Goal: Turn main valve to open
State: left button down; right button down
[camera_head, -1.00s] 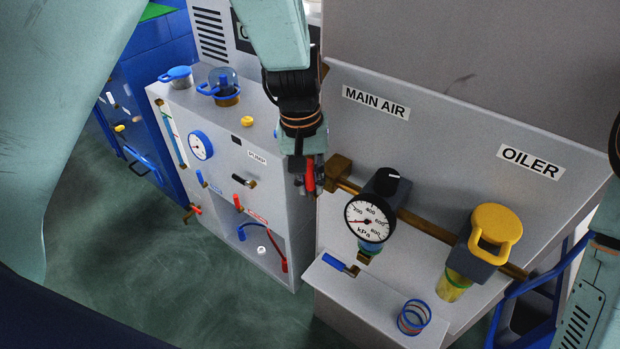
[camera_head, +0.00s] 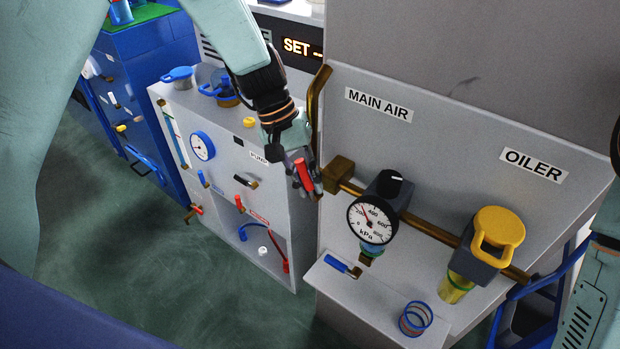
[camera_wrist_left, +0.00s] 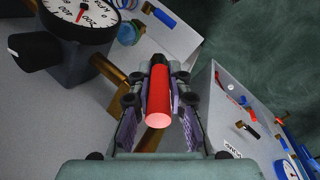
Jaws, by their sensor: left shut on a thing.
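The main valve's red handle (camera_head: 303,172) sits at the left end of the brass pipe, below the MAIN AIR label. My left gripper (camera_head: 306,182) is shut on the red handle. In the left wrist view the handle (camera_wrist_left: 158,102) lies between the two fingers of the gripper (camera_wrist_left: 160,108), its round end toward the camera. The valve body behind the fingers is mostly hidden. The pressure gauge (camera_head: 372,220) stands to the right of the handle, its needle pointing up and left. My right gripper is out of view.
A black knob (camera_head: 388,183) tops the regulator by the gauge. The yellow-capped oiler (camera_head: 497,228) is further right. A blue-handled small valve (camera_head: 336,263) and ringed coils (camera_head: 415,318) are on the front ledge. A grey pump cabinet (camera_head: 222,165) stands close on the left.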

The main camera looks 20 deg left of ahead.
pick_arm(q)
jog(key=shift+a+f+g+h+b, duration=0.3)
jog(key=shift+f+g+h+b, duration=0.1)
jog(key=shift+h, duration=0.6)
jog(key=shift+w+a+f+g+h+b, duration=0.15)
jog(key=shift+f+g+h+b, duration=0.35)
jog(key=shift+h+b, duration=1.3)
jog(key=shift+a+f+g+h+b, duration=0.45)
jog(key=shift+h+b, duration=0.8)
jog(key=shift+b, duration=1)
jog(key=shift+w+a+f+g+h+b, duration=0.1)
jog(key=shift+f+g+h+b, duration=0.35)
jog(key=shift+h+b, duration=1.35)
jog(key=shift+r+y+b, duration=0.15)
jog(key=shift+y+b, duration=0.1)
jog(key=shift+b, duration=0.05)
jog(key=c, duration=1.3)
grip_release()
jog(key=shift+r, duration=0.1)
jog(key=shift+w, duration=0.1)
